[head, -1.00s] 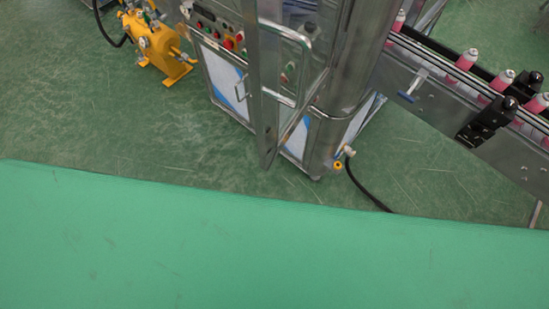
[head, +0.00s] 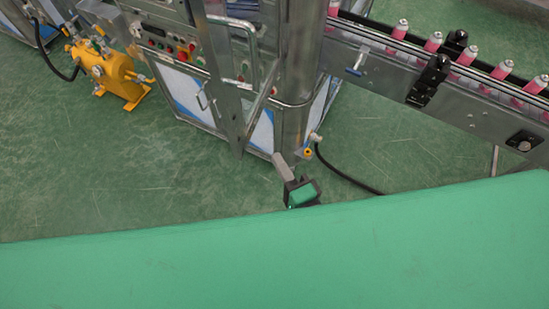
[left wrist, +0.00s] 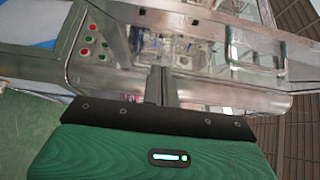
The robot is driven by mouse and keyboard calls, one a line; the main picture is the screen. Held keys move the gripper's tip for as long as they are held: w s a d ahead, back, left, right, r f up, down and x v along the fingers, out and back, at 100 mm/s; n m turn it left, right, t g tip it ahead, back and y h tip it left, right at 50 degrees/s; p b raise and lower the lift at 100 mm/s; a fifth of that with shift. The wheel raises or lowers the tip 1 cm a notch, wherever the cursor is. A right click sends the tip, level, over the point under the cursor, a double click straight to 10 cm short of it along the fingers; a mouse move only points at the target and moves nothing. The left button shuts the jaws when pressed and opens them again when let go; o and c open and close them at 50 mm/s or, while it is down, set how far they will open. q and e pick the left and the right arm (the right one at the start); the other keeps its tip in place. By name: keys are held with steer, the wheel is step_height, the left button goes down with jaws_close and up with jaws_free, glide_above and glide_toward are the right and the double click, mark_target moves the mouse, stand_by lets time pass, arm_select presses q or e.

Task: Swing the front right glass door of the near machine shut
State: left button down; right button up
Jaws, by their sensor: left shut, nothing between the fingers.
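The near machine (head: 289,122) is a steel cabinet at the top middle of the head view. Its front right glass door (head: 233,125) stands open, its metal frame swung out toward me, with a bar handle (head: 231,20) near the top. My left gripper (head: 280,160) is low in front of the machine, right of the door's lower end and apart from it in the picture. Its fingers are together with nothing between them. In the left wrist view the shut fingers (left wrist: 161,86) point at steel framing and clear panels. My right gripper is not in view.
A conveyor (head: 395,75) with several pink cans runs off to the right. A yellow pump unit (head: 110,75) stands at the left. A black hose (head: 345,178) lies on the floor right of the machine. A green surface (head: 280,265) fills the foreground.

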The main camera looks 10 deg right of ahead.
arm_select(q)
steer(key=p, duration=0.1)
glide_toward(242, 120)
steer(key=w+d, duration=0.2)
steer(key=w, duration=0.1)
steer(key=w+a, duration=0.1)
steer(key=a, duration=0.1)
steer(key=w+a+p, duration=0.1)
steer(key=shift+w+a+r+p, duration=0.1)
steer(key=shift+w+a+p, duration=0.05)
steer(key=shift+a+p, duration=0.2)
steer(key=shift+a, duration=0.15)
steer(key=shift+w, duration=0.1)
